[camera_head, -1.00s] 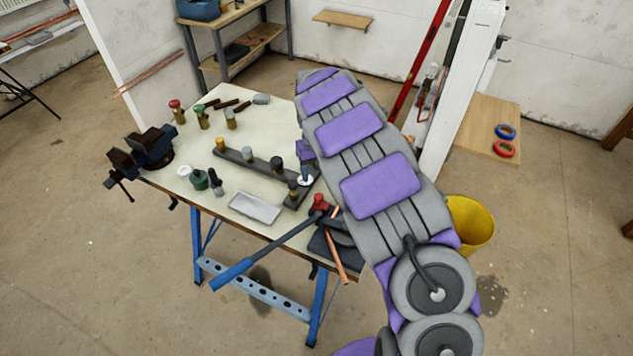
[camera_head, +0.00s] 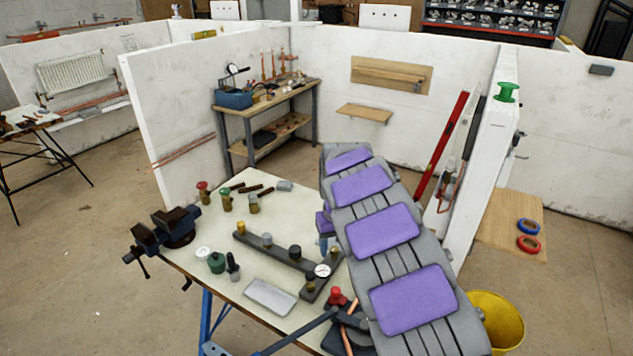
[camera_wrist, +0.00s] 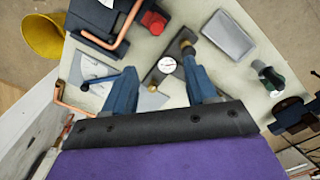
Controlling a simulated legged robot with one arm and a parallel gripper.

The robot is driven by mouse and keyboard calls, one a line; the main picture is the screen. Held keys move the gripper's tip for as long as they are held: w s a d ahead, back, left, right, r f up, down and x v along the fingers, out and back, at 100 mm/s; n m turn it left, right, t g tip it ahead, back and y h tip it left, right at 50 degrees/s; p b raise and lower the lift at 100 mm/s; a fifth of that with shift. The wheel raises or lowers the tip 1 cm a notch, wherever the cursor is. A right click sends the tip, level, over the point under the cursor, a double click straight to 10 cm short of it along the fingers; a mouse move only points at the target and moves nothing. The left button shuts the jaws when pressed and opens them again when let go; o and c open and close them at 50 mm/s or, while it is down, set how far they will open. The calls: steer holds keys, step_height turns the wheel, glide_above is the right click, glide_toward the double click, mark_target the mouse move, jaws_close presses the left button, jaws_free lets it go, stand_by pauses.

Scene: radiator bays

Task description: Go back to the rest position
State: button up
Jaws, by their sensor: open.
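My gripper (camera_wrist: 158,60) is open, its two blue fingers spread apart with nothing held between them. It is above the pale workbench top (camera_head: 290,210), close to a small white dial gauge (camera_wrist: 167,65) on a dark bar. The gauge also shows in the head view (camera_head: 322,270). The dark bar (camera_head: 275,252) carries several fittings. In the head view my purple and grey arm reaches over the right side of the bench and hides most of the gripper.
A metal tray (camera_head: 270,297), a vise (camera_head: 162,232), and a pipe bender with a red part (camera_head: 337,296) are on the bench. A yellow bucket (camera_head: 497,322) stands at its right. A white partition post (camera_head: 478,165) rises behind the arm. Open floor lies to the left.

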steer(key=s+d+r+m+b, duration=0.1)
steer(key=s+d+r, duration=0.25)
steer(key=s, duration=0.65)
steer(key=s+d+r+m, duration=0.2)
steer(key=s+r, duration=0.3)
steer(key=s, duration=0.5)
steer(key=s+a+f+g, duration=0.1)
steer(key=s, duration=1.1)
steer(key=s+a+f+n+b, duration=0.1)
steer(key=s+f, duration=0.1)
steer(key=s, duration=1)
steer(key=shift+s+a+g, duration=0.15)
steer(key=shift+a+g, duration=0.05)
steer(key=shift+g, duration=0.2)
